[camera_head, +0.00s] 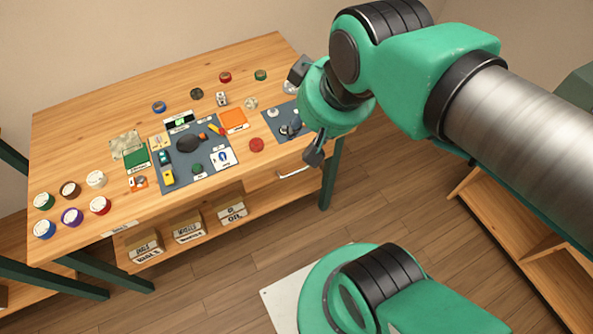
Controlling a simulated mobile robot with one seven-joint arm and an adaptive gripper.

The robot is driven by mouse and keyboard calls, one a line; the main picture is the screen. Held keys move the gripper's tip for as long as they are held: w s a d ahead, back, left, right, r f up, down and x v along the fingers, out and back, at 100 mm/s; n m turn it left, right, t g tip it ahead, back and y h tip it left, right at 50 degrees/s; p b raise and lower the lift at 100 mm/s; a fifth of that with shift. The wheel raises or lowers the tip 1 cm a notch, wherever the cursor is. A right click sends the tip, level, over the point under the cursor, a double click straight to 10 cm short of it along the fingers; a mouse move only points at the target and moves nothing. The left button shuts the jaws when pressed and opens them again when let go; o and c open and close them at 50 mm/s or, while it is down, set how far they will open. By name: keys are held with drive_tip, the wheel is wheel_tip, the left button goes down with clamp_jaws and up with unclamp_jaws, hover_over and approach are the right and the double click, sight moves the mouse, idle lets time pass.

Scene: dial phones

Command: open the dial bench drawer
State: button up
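The dial bench (75,130) is a wooden table with dark green legs on the left. A light handle (294,171) shows on its front edge at the right end, on what looks like the drawer front (262,181). The drawer looks closed. My gripper (314,152) is by the bench's right end, above and slightly right of the handle, and looks apart from it. Its dark parts are small and partly hidden by my green wrist, so its opening is unclear. I see nothing held in it.
A dark mat (205,172) holds several small items. Coloured round tins (71,217) stand at the left front, others at the back. Labelled boxes (189,227) sit on the lower shelf. A wooden shelf unit (520,220) stands at right.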

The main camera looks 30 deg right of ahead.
drive_tip(key=w+d+f+m+g+y+p, duration=0.1)
drive_tip(key=w+d+f+m+g+y, duration=0.1)
drive_tip(key=w+f+m+y, duration=0.45)
drive_tip(key=w+d+f+m+g+y+p, duration=0.1)
drive_tip(key=d+f+m+y+p, duration=0.15)
drive_tip(key=f+m, duration=0.7)
drive_tip(key=w+d+f+m+g+y+p, duration=0.1)
drive_tip(key=w+d+f+m+g+y, duration=0.15)
drive_tip(key=f+m+y, duration=0.6)
drive_tip(key=d+f+m+t+h+p, duration=0.1)
drive_tip(key=d+f+m+t, duration=0.1)
drive_tip(key=f+m+t, duration=0.45)
drive_tip(key=d+f+m+t+h+p, duration=0.1)
drive_tip(key=d+f+m+t, duration=0.25)
drive_tip(key=f, duration=0.55)
drive_tip(key=m+t+h+p, duration=0.1)
drive_tip(key=m+t+h, duration=0.75)
drive_tip(key=m, duration=0.55)
approach(296, 172)
drive_tip(key=shift+y, duration=0.4)
drive_tip(key=v, duration=0.5)
drive_tip(key=shift+d+f, duration=0.1)
drive_tip(key=shift+f, duration=0.25)
drive_tip(key=shift+w, duration=0.15)
drive_tip(key=shift+b+x, duration=0.5)
drive_tip(key=shift+x, duration=6.3)
drive_tip(key=shift+r, duration=0.2)
drive_tip(key=shift+c, duration=0.3)
